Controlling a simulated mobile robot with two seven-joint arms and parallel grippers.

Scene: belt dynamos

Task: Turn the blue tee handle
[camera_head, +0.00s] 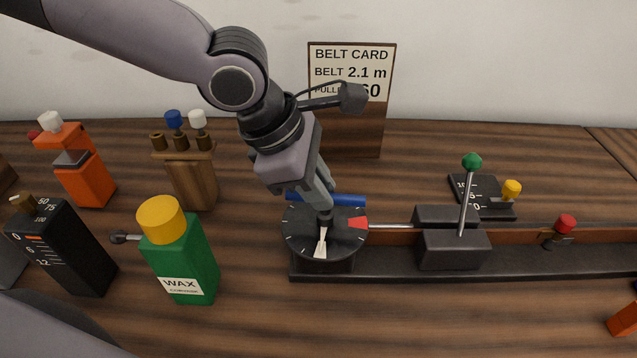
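The blue tee handle (348,200) is a blue bar lying roughly left to right above a dark round dial (297,233). The dial has white tick marks, a red sector at its right and a white pointer (321,245) toward the front. My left gripper (325,214) points down at the middle of the bar, which shows on both sides of the fingers. The fingers overlap the bar in the picture and hide its middle and stem. I cannot tell whether they are closed on it. My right gripper is out of view.
The dial sits at the left end of a dark rail (560,263) with a grey block (455,252) and green-knobbed lever (467,195). A green wax bottle (197,258) stands left of the dial. The belt card (352,125) stands behind. Bare wood lies in front.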

